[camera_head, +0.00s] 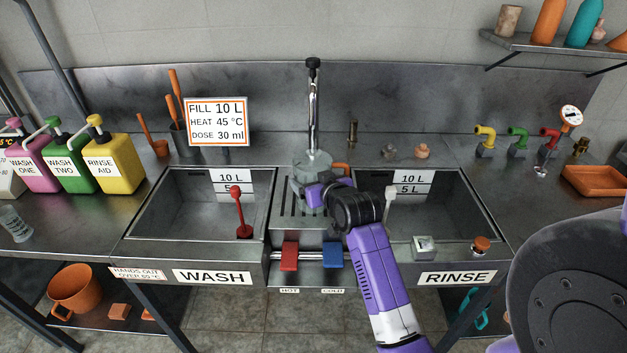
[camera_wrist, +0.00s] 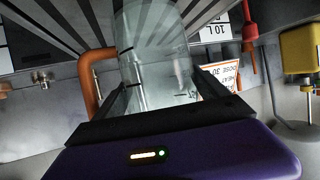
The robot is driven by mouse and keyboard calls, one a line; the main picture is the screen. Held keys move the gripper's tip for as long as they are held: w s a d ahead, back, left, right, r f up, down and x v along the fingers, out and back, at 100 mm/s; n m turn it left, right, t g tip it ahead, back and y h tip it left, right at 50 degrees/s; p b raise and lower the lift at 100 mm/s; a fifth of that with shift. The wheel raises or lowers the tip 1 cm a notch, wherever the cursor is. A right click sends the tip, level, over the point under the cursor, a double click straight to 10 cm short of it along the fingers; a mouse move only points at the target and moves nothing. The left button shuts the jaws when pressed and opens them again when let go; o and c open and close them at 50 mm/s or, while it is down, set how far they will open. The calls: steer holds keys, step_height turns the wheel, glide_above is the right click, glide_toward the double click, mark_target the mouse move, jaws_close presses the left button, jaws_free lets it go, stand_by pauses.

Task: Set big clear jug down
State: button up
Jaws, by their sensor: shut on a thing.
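The big clear jug (camera_head: 312,163) is in the middle of the head view, in front of the tap and over the slotted drainer (camera_head: 288,205) between the two sinks. Its orange handle shows on its right side. My gripper (camera_head: 316,188) is shut on the jug from the front. In the wrist view the clear jug (camera_wrist: 155,45) stands between the two dark fingers of my gripper (camera_wrist: 165,90), with the orange handle (camera_wrist: 88,82) at the left. My gripper hides the jug's lower part in the head view, so I cannot tell whether its base touches the drainer.
The tall tap (camera_head: 313,95) rises behind the jug. The wash sink (camera_head: 190,220) with a red lever (camera_head: 238,208) is left; the rinse sink (camera_head: 440,215) with a white lever (camera_head: 390,200) is right. Red (camera_head: 290,256) and blue (camera_head: 333,255) pedals sit in front.

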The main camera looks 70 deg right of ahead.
steer(key=shift+f, duration=0.1)
steer(key=o, duration=1.3)
steer(key=v, duration=1.2)
steer(key=s+a+f+n+t+y, duration=0.1)
steer(key=a+f+n+t+y, duration=0.15)
steer(key=a, duration=0.75)
steer(key=a+f+n+t+y, duration=0.1)
steer(key=a+f, duration=0.3)
steer(key=a, duration=0.6)
steer(key=s+a+r+n+y, duration=0.1)
steer(key=s+a+y, duration=0.1)
steer(key=s+a, duration=0.2)
steer(key=s+a+r+n+t+y, duration=0.1)
steer(key=s+a+n+y, duration=0.1)
steer(key=s+a, duration=0.3)
steer(key=s+a+r+n+y, duration=0.1)
steer(key=s+a+n+y, duration=0.1)
steer(key=s+a, duration=0.2)
steer(key=shift+s+a+r+n+t, duration=0.1)
steer(key=shift+s+a+n+t, duration=0.1)
steer(key=shift+a, duration=0.2)
steer(key=shift+s+a+n+t, duration=0.1)
steer(key=shift+a+t, duration=0.05)
steer(key=shift+a, duration=0.2)
